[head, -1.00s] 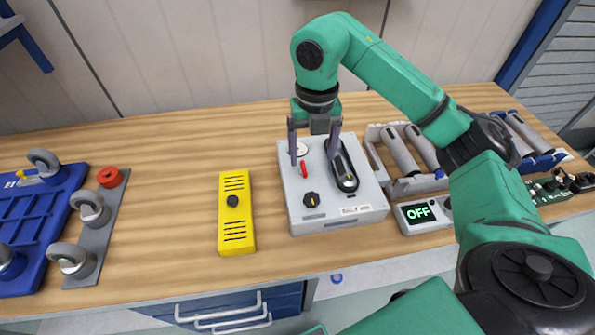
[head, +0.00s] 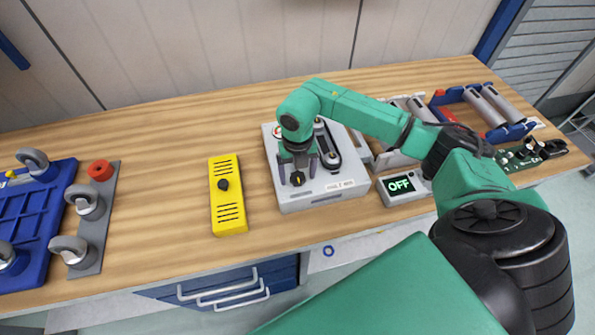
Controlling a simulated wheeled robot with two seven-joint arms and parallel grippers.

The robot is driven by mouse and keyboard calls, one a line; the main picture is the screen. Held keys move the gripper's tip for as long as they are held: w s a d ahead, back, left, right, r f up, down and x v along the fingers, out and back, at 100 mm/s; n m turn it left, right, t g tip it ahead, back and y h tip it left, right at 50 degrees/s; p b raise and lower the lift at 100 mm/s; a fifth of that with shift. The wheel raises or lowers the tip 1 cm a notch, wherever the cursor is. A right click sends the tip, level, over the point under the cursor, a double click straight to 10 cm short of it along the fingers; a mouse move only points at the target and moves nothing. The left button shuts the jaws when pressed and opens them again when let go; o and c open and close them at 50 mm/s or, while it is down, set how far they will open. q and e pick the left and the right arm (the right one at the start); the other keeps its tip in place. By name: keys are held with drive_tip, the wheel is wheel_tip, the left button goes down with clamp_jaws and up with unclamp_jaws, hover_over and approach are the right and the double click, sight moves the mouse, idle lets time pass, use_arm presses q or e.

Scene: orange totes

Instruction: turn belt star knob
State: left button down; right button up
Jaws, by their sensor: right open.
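A grey-white box (head: 318,196) on the workbench carries a black belt on pulleys (head: 334,152) and a small black knob with a yellow mark (head: 297,178) near its front left. My right gripper (head: 297,174) points down over that knob, its fingers open on either side of it. I cannot tell whether the fingers touch the knob. My right arm hides part of the box's top, including the red piece. My left gripper is not in view.
A yellow box with a black knob (head: 228,208) stands left of the belt box. A display reading OFF (head: 400,187) and grey rollers (head: 398,150) lie to the right. Casters (head: 88,205) and a blue tray (head: 40,215) are at the left. Bare wood lies between.

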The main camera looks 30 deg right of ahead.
drive_tip(key=shift+c, duration=1.2)
clamp_jaws()
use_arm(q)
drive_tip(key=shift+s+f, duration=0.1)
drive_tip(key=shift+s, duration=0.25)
use_arm(e)
drive_tip(key=shift+w, duration=0.1)
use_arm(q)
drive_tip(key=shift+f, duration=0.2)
use_arm(e)
drive_tip(key=shift+m, duration=0.3)
drive_tip(key=m+b, duration=0.1)
drive_tip(key=m, duration=0.1)
drive_tip(key=shift+f+m+b, duration=0.1)
drive_tip(key=shift+m+b, duration=0.2)
drive_tip(key=shift+b, duration=0.1)
drive_tip(key=m+b, duration=0.1)
drive_tip(key=m, duration=0.2)
drive_tip(key=shift+m, duration=0.3)
drive_tip(key=m+b, duration=0.1)
drive_tip(key=m, duration=0.2)
drive_tip(key=shift+m, duration=0.3)
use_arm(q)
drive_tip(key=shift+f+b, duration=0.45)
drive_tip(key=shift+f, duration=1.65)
use_arm(e)
drive_tip(key=shift+w+d+m, duration=0.1)
drive_tip(key=shift+m, duration=1.5)
drive_tip(key=shift+r, duration=0.2)
